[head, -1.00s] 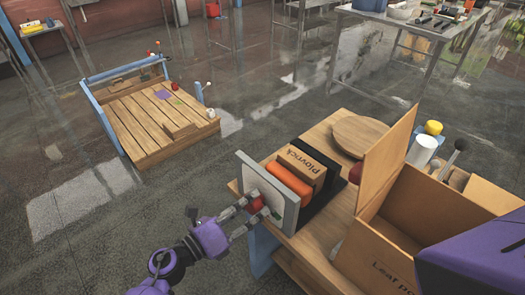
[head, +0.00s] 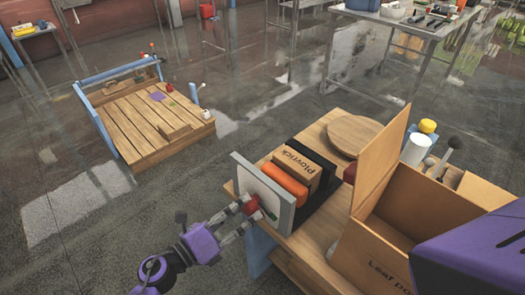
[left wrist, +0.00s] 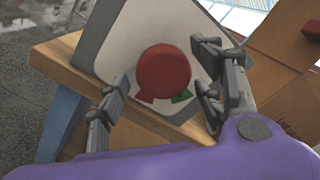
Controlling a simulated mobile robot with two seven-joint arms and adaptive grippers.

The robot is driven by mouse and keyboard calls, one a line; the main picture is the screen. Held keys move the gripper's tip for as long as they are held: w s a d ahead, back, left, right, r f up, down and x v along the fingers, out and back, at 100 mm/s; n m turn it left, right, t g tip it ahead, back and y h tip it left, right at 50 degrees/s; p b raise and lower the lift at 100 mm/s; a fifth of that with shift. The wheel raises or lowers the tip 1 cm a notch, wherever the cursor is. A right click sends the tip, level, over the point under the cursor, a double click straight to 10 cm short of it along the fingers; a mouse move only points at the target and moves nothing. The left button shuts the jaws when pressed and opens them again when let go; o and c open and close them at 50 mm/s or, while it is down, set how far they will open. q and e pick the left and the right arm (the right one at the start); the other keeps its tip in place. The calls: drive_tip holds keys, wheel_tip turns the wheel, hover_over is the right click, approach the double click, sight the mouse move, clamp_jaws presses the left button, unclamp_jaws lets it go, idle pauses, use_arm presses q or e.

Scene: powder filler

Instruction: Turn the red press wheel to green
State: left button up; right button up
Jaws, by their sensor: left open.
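The red press wheel (head: 251,204) is a round knob on the light grey panel (head: 244,170) at the end of the wooden bench. In the left wrist view the wheel (left wrist: 164,72) sits between my left fingers, with a red mark at its lower left and a green mark (left wrist: 182,97) at its lower right. A red pointer-like tab lies toward the red mark. My left gripper (head: 238,215) is open, its fingers on either side of the wheel; whether they touch it I cannot tell. My right gripper is not visible.
An orange roll (head: 284,183) and a "Plovrick" box (head: 303,164) stand behind the panel. An open cardboard box (head: 425,215) fills the bench's right side. A round wooden board (head: 354,135) lies at the back.

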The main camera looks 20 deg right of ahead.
use_arm(q)
drive_tip(key=v, duration=1)
drive_tip(key=shift+a, duration=0.3)
drive_tip(key=shift+s, duration=0.15)
